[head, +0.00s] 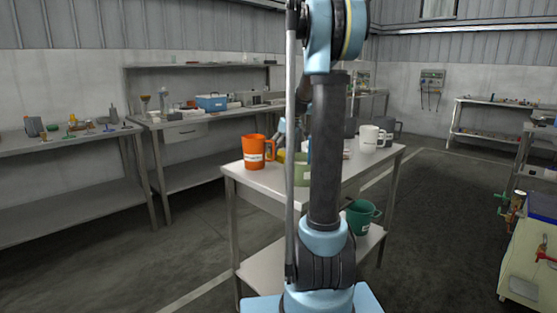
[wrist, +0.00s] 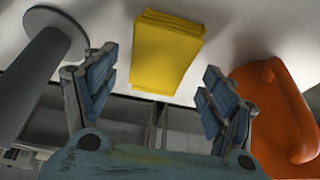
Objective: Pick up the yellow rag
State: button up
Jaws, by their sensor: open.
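The yellow rag (wrist: 167,52) is a folded, roughly rectangular pad lying on the white table top (wrist: 225,22) in the wrist view. My gripper (wrist: 157,84) has its two blue-grey fingers spread wide, with nothing between them. The rag appears just beyond the fingertips, in line with the gap and apart from them. In the head view only a small yellow patch of the rag (head: 281,157) shows beside the orange mug; my arm hides most of that area.
The orange mug (wrist: 268,112) is close to the right finger. A grey cylinder on a round base (wrist: 40,65) stands at left. The head view shows a light green mug (head: 301,172) and white mug (head: 371,140) on the table, and a dark green mug (head: 360,218) lower down.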

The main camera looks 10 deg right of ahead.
aim_at(280, 153)
jog(key=shift+x, duration=1.1)
jog(key=c, duration=1)
jog(key=shift+c, duration=0.2)
notch_tip(280, 153, up, 10)
